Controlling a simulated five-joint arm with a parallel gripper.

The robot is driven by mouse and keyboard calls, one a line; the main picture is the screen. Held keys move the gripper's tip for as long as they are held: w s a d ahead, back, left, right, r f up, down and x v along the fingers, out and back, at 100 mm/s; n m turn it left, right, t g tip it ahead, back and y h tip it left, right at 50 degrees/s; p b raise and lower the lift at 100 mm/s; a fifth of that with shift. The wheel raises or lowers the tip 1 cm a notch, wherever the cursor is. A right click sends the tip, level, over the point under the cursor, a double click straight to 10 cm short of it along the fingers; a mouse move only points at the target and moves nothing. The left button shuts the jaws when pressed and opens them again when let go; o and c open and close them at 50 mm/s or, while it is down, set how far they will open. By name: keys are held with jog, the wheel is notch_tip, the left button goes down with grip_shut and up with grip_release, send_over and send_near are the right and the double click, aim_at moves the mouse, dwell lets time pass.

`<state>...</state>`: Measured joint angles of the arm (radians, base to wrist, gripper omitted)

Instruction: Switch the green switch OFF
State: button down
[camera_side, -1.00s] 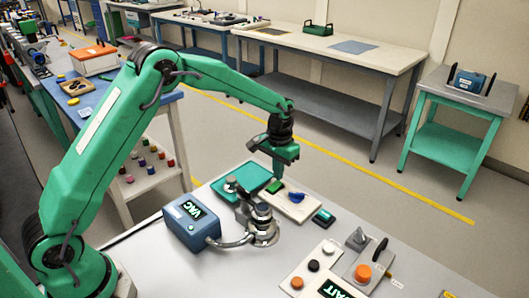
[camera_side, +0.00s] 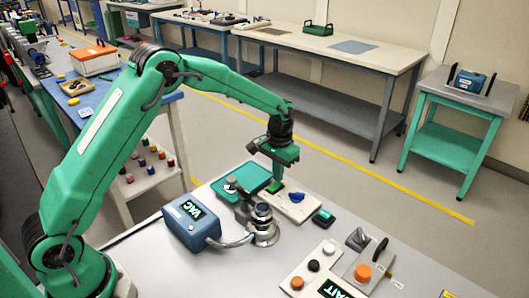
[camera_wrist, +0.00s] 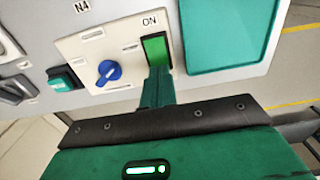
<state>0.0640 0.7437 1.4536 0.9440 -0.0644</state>
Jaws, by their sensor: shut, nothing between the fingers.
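The green switch (camera_wrist: 155,50) is a rectangular rocker on a cream panel (camera_wrist: 118,38), under the printed word ON. In the side view the switch (camera_side: 274,188) is partly hidden by my gripper. My gripper (camera_side: 277,181) points down at the switch, with its fingers shut and empty. In the wrist view the shut fingers (camera_wrist: 157,86) overlap the switch's near end. I cannot tell whether they touch it, or which way the rocker is tipped.
A blue knob (camera_wrist: 109,71) is beside the switch on the same panel. A green tray (camera_side: 240,174), a metal fitting (camera_side: 264,228) and a blue VAC box (camera_side: 190,220) stand close by.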

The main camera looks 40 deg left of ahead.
jog(key=shift+f, duration=0.65)
dwell(0.5)
jog(key=shift+r, duration=3.55)
jog(key=shift+r, duration=0.1)
